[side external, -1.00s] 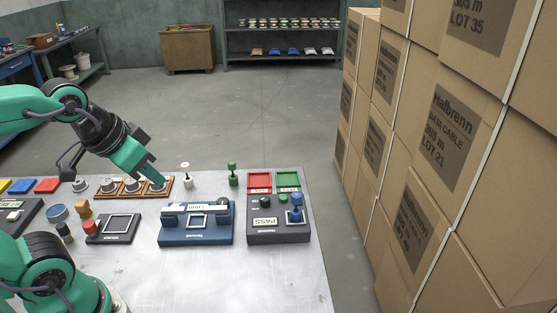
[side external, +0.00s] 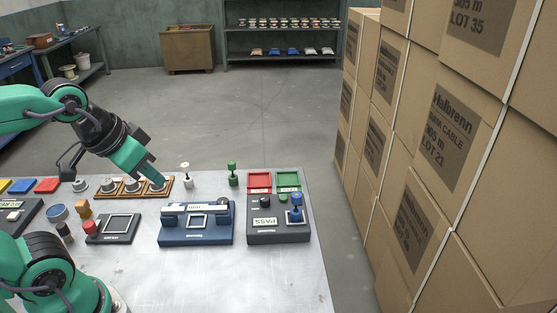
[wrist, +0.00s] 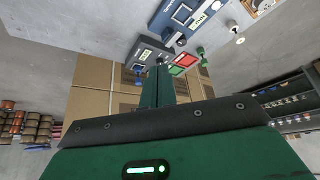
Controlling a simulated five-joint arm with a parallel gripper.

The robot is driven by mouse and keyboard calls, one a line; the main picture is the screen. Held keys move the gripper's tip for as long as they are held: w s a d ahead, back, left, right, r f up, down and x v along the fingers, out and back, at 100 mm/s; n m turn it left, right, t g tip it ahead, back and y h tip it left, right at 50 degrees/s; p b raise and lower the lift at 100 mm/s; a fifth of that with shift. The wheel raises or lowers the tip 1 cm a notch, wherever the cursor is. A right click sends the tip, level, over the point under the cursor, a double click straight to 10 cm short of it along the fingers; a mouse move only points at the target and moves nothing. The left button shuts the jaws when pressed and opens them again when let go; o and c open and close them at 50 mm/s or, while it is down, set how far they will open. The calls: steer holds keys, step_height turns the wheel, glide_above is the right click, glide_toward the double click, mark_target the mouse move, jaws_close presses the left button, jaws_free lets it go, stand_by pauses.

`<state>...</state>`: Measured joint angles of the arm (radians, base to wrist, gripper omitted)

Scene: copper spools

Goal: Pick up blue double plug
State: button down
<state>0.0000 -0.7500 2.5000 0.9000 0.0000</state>
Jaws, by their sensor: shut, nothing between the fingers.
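The blue double plug (side external: 296,207) stands upright on the front right part of a dark tester box (side external: 278,236) with a PASS display. A small blue shape at the box's edge in the wrist view (wrist: 138,68) looks like the same plug. My gripper (side external: 161,182) is well to the left of it, low over the right end of a wooden rack (side external: 131,195) with several grey knobbed pieces. Its fingers also show in the wrist view (wrist: 158,86), together and with nothing between them. Whether the tips touch the rack piece is unclear.
A white double plug (side external: 186,174) and a green one (side external: 233,173) stand behind the blue fixture (side external: 196,232). Red (side external: 259,182) and green (side external: 289,181) bins adjoin the tester. Stacked cartons (side external: 420,150) rise beyond the table's right edge. The table front is clear.

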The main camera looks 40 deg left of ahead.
steer(key=c, duration=2.1)
jaws_free()
steer(key=o, duration=1)
steer(key=shift+o, duration=0.2)
steer(key=g, duration=0.5)
glide_toward(296, 195)
steer(key=f, duration=0.5)
steer(key=shift+w+a+f, duration=0.1)
steer(key=shift+a, duration=0.1)
steer(key=shift+w+d+f+g, duration=0.2)
steer(key=shift+f+g, duration=0.1)
steer(key=shift+f, duration=1.35)
